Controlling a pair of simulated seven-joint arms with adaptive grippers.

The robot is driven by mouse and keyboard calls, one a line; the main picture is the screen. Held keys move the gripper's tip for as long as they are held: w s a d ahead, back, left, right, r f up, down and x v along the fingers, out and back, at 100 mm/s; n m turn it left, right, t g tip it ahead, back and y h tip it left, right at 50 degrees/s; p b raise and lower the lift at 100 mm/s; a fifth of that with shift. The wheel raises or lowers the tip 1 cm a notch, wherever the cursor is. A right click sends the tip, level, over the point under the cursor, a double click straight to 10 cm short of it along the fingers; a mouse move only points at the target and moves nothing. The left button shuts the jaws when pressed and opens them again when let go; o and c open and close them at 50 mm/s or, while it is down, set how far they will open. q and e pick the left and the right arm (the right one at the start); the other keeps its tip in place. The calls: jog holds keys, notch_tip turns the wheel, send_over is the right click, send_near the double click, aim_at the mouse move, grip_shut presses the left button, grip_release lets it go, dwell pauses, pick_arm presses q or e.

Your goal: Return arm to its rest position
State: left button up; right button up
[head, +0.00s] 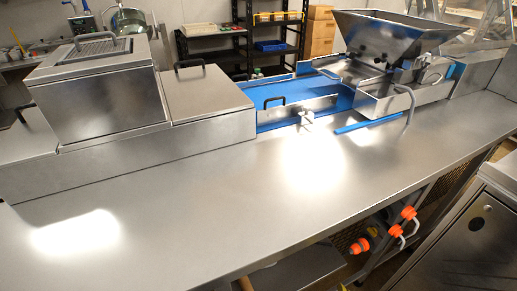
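Neither of my grippers shows in the head view, and no part of my arms can be made out with certainty. The long steel worktop (215,205) fills the middle of the view, and its top is bare. No tempering bowl can be picked out on it.
Along the back stand a steel box with a handled lid (98,90), a lower steel housing (205,92), a blue conveyor belt (290,92) and a steel hopper (398,38). Orange-capped fittings (359,246) sit below the front edge. A steel cabinet (470,240) stands at right.

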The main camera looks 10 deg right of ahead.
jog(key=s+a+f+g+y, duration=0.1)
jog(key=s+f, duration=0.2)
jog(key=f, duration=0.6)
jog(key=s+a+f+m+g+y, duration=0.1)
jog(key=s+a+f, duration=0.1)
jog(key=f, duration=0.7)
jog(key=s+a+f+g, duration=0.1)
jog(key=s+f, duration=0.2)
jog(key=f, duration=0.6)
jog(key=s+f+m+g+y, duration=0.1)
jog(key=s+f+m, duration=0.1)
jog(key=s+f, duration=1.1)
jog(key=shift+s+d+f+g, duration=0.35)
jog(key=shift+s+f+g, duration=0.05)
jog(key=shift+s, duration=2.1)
